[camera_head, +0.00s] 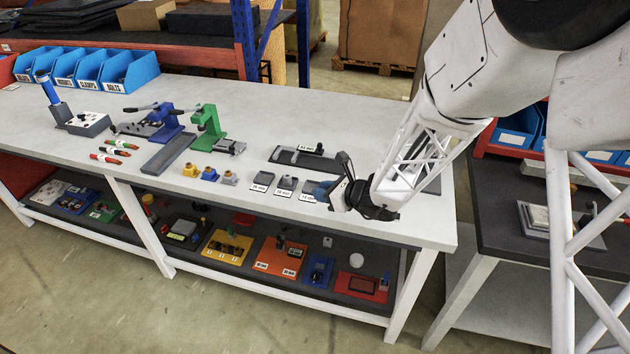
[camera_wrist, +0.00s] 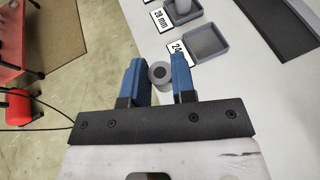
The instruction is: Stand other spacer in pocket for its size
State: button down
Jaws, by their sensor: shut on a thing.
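My gripper (camera_wrist: 160,78) is shut on a grey round spacer (camera_wrist: 160,71) with a dark centre hole, held between the blue fingertips in the wrist view. To its right is a grey square pocket (camera_wrist: 208,43) beside a label reading 24; it looks empty. The held spacer is beside this pocket, not inside it; its height above the table is unclear. Beyond, another grey spacer (camera_wrist: 183,7) stands in the pocket labelled 28 mm. In the head view my gripper (camera_head: 330,190) is at the right end of the pocket row and hides the held spacer.
A third pocket (camera_head: 264,178) is at the left end of the row. A dark fixture (camera_head: 303,158) lies behind the pockets. Small yellow and blue parts (camera_head: 200,172) stand to the left. The table's front edge (camera_head: 340,231) is close to my gripper.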

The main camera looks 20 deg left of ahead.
jog(key=w+a, duration=0.1)
jog(key=w, duration=0.1)
jog(key=w+a, duration=0.2)
jog(key=w, duration=0.1)
jog(key=w+a+f, duration=0.1)
jog(key=w+a, duration=0.1)
jog(key=w, duration=0.1)
jog(key=shift+w, duration=0.25)
jog(key=shift+f, duration=0.1)
jog(key=shift+f, duration=1.6)
jog(key=shift+f, duration=0.2)
jog(key=c, duration=0.9)
grip_release()
jog(key=shift+c, duration=0.2)
jog(key=shift+r, duration=0.2)
jog(key=shift+v, duration=6.05)
